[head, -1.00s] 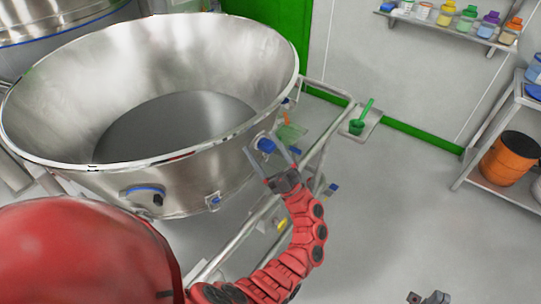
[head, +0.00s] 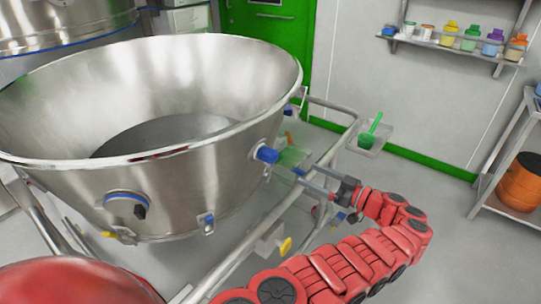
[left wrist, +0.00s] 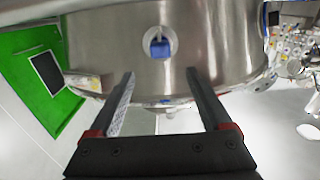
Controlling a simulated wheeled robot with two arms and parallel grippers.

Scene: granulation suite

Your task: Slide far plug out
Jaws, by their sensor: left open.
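The large steel bowl (head: 225,165) stands at the left of the head view. A blue plug (head: 266,153) sticks out of a round port on its right side wall. This plug also shows in the left wrist view (left wrist: 160,47), in its port beyond my fingers. A second port with a blue ring and black knob (head: 127,203) is on the bowl's front wall. My left gripper (head: 306,175) is open and empty, right of the blue plug and apart from it. In the left wrist view the plug lies between the lines of the two fingers.
A tubular steel rail (head: 335,150) runs around the bowl's right side, close to my left gripper. A green scoop (head: 370,133) sits on a small holder behind. A wall shelf (head: 455,45) holds several bottles.

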